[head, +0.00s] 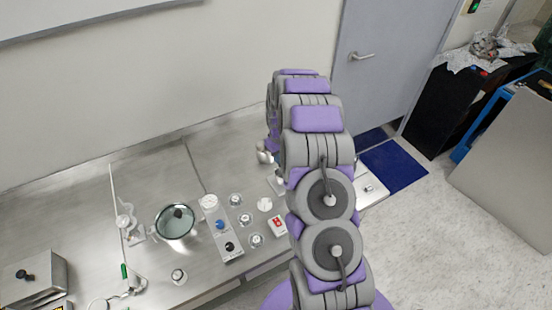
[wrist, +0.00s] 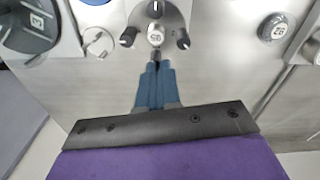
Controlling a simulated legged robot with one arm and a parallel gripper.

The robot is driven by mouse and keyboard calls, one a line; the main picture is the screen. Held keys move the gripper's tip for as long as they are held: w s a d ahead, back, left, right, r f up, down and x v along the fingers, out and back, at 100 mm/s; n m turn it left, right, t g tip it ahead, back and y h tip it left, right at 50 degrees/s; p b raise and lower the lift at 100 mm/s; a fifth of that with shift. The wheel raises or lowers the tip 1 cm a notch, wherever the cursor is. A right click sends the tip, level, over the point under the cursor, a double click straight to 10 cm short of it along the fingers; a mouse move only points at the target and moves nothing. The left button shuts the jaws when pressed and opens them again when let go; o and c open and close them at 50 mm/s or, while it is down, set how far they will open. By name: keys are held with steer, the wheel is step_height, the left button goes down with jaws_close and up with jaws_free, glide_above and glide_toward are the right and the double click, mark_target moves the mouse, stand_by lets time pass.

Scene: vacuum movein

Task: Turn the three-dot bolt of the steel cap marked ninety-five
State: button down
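In the wrist view, a round steel cap (wrist: 156,39) carries a white marked disc that looks like 95 seen upside down. Dark knob-like bolts stand around it: one at the far side (wrist: 155,9), one at left (wrist: 128,36), one at right (wrist: 182,39) and one on the near side (wrist: 156,55). Their dots are too small to read. My gripper (wrist: 157,66) has its blue fingers close together, with tips right at the near bolt. I cannot tell whether they grip it. In the head view my arm hides the gripper and this cap.
In the wrist view, a cap marked 23 (wrist: 277,28) sits at right, a ring fitting (wrist: 98,42) at left and a large dark disc (wrist: 28,22) at far left. In the head view, the steel bench (head: 75,205) holds a round glass-topped port (head: 175,221) and a grey control box (head: 222,230).

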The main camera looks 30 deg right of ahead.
steer(key=shift+s+f+m+g, duration=0.25)
steer(key=shift+s+f+m, duration=0.55)
steer(key=shift+m, duration=0.25)
steer(key=shift+s+f+m+g, duration=0.25)
steer(key=shift+s+f+m, duration=0.45)
steer(key=shift+m, duration=0.35)
steer(key=shift+f, duration=0.1)
steer(key=c, duration=1.8)
jaws_free()
steer(key=o, duration=0.4)
steer(key=shift+w, duration=0.1)
step_height(320, 180, up, 20)
steer(key=w+t+p, duration=0.1)
steer(key=w, duration=0.1)
steer(key=shift+w+a, duration=0.2)
steer(key=shift+a, duration=0.05)
steer(key=shift+o, duration=0.2)
steer(key=shift+d+r, duration=0.2)
steer(key=shift+d, duration=0.5)
